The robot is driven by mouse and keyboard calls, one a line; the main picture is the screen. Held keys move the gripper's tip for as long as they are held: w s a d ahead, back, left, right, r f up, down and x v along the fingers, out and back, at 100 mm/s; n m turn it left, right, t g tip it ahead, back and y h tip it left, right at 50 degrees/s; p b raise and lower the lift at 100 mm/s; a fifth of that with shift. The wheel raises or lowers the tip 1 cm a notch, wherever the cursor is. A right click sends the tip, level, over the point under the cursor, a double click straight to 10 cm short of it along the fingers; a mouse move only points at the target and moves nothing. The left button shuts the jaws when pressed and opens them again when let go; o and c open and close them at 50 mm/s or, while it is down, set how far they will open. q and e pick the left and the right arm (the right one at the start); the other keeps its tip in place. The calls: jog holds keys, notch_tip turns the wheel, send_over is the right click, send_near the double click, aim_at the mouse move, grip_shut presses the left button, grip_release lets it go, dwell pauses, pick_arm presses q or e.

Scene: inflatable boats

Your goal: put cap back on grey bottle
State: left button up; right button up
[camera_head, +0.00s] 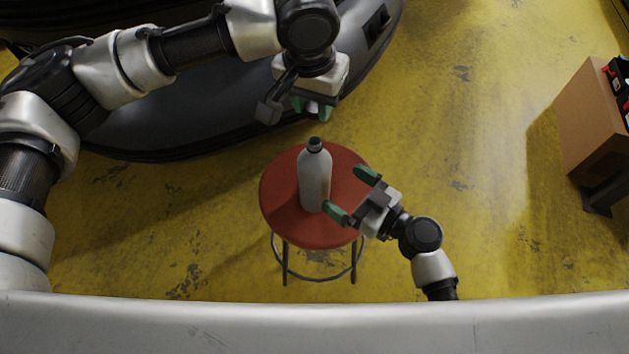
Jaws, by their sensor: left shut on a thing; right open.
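The grey bottle (314,183) stands upright on the round red stool (276,215), with a dark neck at its top. My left gripper (312,106) is just above and behind the bottle top in the picture, pointing down. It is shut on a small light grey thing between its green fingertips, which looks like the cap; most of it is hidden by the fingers. A gap shows between it and the bottle neck. My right gripper (352,194) is open and empty, to the right of the bottle, with one green fingertip close to the bottle's lower side. I cannot tell whether it touches.
A dark grey inflatable boat (180,128) lies behind the stool at the upper left. A cardboard box (588,115) with red and black items stands at the right edge. A pale grey bar (300,325) crosses the bottom. The yellow floor right of the stool is mostly clear.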

aim_at(327, 177)
jog(key=x, duration=0.8)
jog(key=shift+a, duration=0.1)
jog(key=shift+c, duration=0.5)
jog(key=c, duration=1.2)
pick_arm(q)
jog(key=shift+f, duration=2.5)
